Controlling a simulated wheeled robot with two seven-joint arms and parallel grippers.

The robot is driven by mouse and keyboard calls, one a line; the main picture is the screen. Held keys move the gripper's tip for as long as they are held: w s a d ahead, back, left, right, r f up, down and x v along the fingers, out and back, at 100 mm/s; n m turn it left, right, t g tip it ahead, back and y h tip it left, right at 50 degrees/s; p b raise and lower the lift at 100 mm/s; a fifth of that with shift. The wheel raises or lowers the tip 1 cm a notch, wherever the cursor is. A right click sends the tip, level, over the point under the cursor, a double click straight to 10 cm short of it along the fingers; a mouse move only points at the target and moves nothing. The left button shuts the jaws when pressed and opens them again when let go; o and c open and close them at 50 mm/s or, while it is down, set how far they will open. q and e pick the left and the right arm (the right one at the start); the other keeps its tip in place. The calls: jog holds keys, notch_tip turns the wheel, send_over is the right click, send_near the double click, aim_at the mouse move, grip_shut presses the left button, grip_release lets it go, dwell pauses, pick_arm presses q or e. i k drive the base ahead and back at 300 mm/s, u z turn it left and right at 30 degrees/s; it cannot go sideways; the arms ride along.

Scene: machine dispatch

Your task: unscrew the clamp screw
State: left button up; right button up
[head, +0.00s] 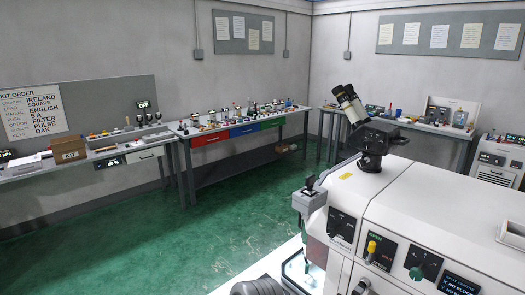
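A large white machine (430,210) fills the right foreground, with black binocular eyepieces (350,103) on a dark mount (374,148) on top. A small grey block (308,200) with a black piece (310,184) on it sits at the machine's left corner. I cannot tell for sure which part is the clamp screw. The front has a yellow-tipped lever (371,248) and a green knob (416,273) on black panels. Neither of my grippers shows in the head view.
A bench with a kit order board (33,113) and a brown box (68,150) stands at the left. A bench with red, blue and green drawers (243,130) and another bench (440,131) line the back. The green floor (170,240) between is clear.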

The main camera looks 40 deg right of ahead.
aim_at(360, 163)
jog(key=i, duration=3.2)
jog(key=z, duration=1.5)
jog(key=i, duration=2.75)
jog(key=z, duration=4.1)
jog(key=i, duration=1.7)
